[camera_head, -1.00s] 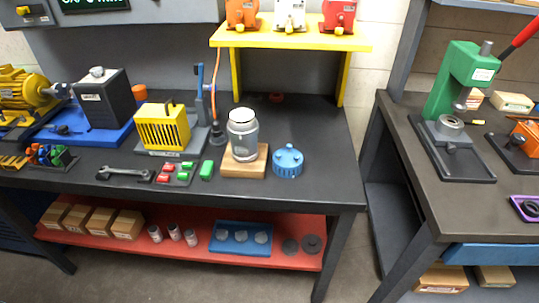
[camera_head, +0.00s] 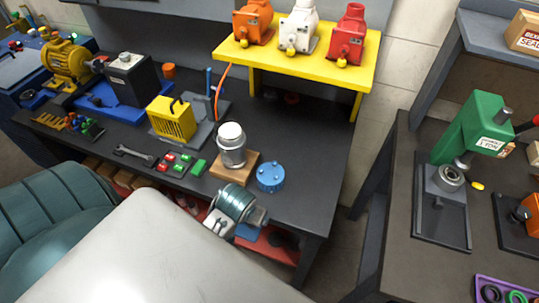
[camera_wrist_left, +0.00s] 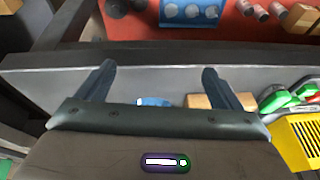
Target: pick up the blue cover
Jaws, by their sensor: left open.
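In the left wrist view a sliver of the blue cover (camera_wrist_left: 153,101) shows beyond the bench edge, between the fingers. My left gripper (camera_wrist_left: 157,72) is open and empty there, apart from the cover. In the head view my left arm reaches in from the lower left, with its wrist in front of the bench edge; the fingertips are not clear. My right gripper is not in view.
Red and green blocks (camera_head: 177,163) and a wrench (camera_head: 134,153) lie left of the wooden block. A yellow shelf (camera_head: 299,64) with three motors stands behind. A blue tray (camera_wrist_left: 190,12) sits on the red lower shelf. A second bench with a green press (camera_head: 474,130) stands right.

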